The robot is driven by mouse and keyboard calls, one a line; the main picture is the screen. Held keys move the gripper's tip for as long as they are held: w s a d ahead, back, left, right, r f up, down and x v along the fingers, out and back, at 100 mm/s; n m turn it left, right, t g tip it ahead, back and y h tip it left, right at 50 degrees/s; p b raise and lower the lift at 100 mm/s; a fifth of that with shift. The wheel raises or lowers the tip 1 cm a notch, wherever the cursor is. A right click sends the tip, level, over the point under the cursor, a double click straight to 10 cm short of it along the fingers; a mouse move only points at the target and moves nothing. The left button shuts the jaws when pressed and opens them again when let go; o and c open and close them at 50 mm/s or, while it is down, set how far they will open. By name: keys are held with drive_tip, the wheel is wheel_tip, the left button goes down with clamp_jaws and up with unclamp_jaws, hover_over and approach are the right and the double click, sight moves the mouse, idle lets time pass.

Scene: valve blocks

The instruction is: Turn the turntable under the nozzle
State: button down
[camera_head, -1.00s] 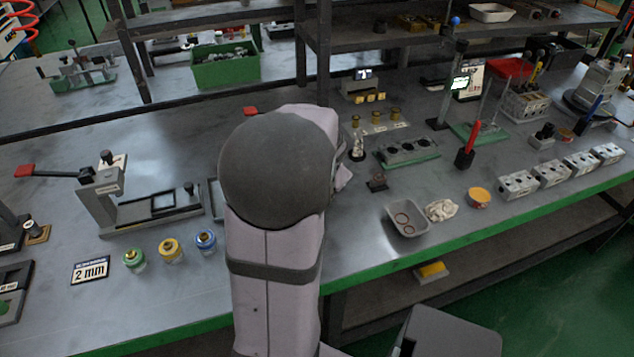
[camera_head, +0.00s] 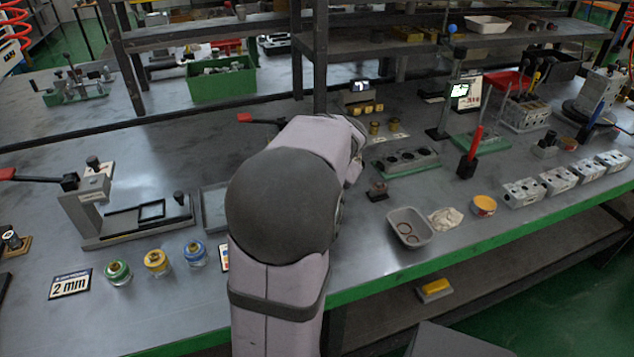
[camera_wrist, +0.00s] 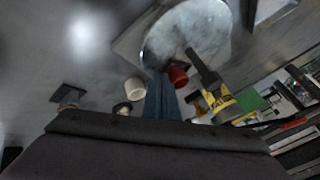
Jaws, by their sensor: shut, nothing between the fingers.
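In the wrist view a round, pale metal disc (camera_wrist: 188,38), apparently the turntable, sits on a flat plate at the top. A dark cylinder on a yellow bracket (camera_wrist: 228,104), possibly the nozzle, reaches over the disc's lower right edge. My gripper (camera_wrist: 159,78) is shut and empty, its tips overlapping the disc's near edge in the picture. I cannot tell whether they touch it. A red cylinder (camera_wrist: 178,76) stands just right of the tips. In the head view my arm hides the gripper, and I cannot make out the disc there.
A white cup-like piece (camera_wrist: 135,88) stands left of the fingers.

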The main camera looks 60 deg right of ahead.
drive_tip(key=shift+w+d+n+t+y+b, duration=0.25)
drive_tip(key=shift+d+n+t+y+b, duration=0.15)
drive_tip(key=shift+n, duration=0.4)
drive_tip(key=shift+w+d+n+t+y+b, duration=0.3)
drive_tip(key=shift+n+y+b, duration=0.15)
drive_tip(key=shift+n, duration=0.35)
idle(0.6)
drive_tip(key=shift+w+d+n+t+y+p, duration=0.15)
drive_tip(key=shift+w+d+n+y+p, duration=0.2)
drive_tip(key=shift+n, duration=0.3)
drive_tip(key=shift+w+d+n+t+y+p, duration=0.1)
drive_tip(key=shift+w+n+y+p, duration=0.1)
drive_tip(key=shift+n+y+p, duration=0.35)
drive_tip(key=shift+w+d+n+t+y+p, duration=0.2)
drive_tip(key=shift+w+d+n+y, duration=0.1)
drive_tip(key=shift+n, duration=0.5)
idle(3.8)
